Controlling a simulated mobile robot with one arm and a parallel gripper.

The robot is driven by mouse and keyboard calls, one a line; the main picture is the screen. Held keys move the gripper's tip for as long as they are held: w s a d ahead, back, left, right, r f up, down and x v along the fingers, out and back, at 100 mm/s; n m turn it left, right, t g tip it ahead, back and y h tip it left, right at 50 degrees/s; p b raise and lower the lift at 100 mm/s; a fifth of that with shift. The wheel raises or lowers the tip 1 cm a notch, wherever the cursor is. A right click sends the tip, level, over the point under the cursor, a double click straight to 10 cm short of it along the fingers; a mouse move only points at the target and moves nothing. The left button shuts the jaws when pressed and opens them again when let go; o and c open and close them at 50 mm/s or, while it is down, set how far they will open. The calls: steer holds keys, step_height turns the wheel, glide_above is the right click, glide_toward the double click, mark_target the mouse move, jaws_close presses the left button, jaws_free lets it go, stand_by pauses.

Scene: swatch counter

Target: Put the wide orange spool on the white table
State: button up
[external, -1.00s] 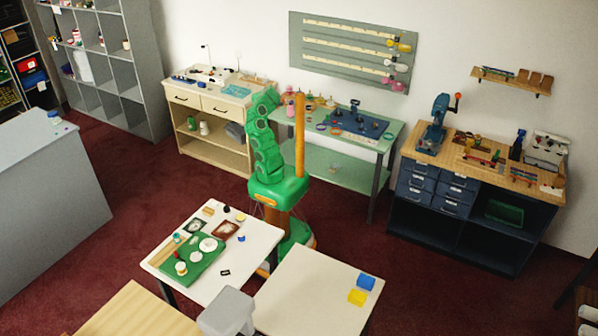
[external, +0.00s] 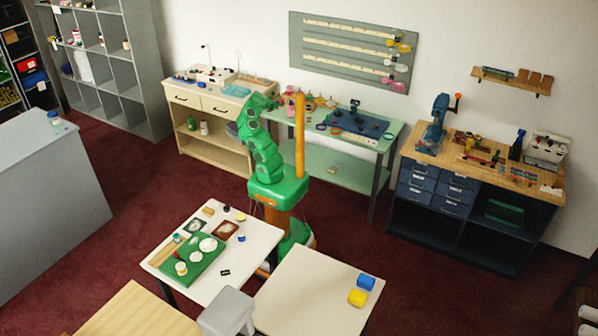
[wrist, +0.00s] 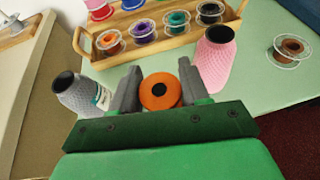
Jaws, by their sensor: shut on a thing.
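The orange spool (wrist: 148,98), a round body with a dark centre hole, sits between the two grey fingers of my gripper (wrist: 159,76) in the wrist view. The gripper is shut on it. In the external view my green arm rises by the pale green table, and the spool cannot be made out there. Two white-topped tables stand in front of my base: one at the right (external: 306,296) with a blue spool (external: 366,282) and a yellow spool (external: 357,298), and one at the left (external: 257,242) holding craft items.
In the wrist view, a wooden rack (wrist: 158,50) of coloured spools stands just beyond the gripper. A pink cone (wrist: 214,62) stands right, a grey cone (wrist: 78,93) left, and a clear-flanged brown spool (wrist: 290,50) farther right. Most of the right white table is bare.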

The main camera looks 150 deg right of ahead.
mark_target(279, 114)
steer(key=shift+s+d+f, duration=0.3)
steer(key=shift+s+f, duration=0.2)
steer(key=shift+f, duration=0.15)
steer(key=shift+s+d+f, duration=0.3)
steer(key=shift+s+f, duration=0.15)
steer(key=shift+f, duration=0.2)
steer(key=shift+s+d+f, duration=0.3)
steer(key=shift+s+f, duration=0.2)
steer(key=shift+f, duration=0.15)
steer(key=shift+s+f, duration=0.15)
steer(key=shift+f, duration=0.15)
steer(key=shift+d+f, duration=0.1)
steer(key=shift+f, duration=1.3)
steer(key=shift+f, duration=0.15)
steer(key=o, duration=1.1)
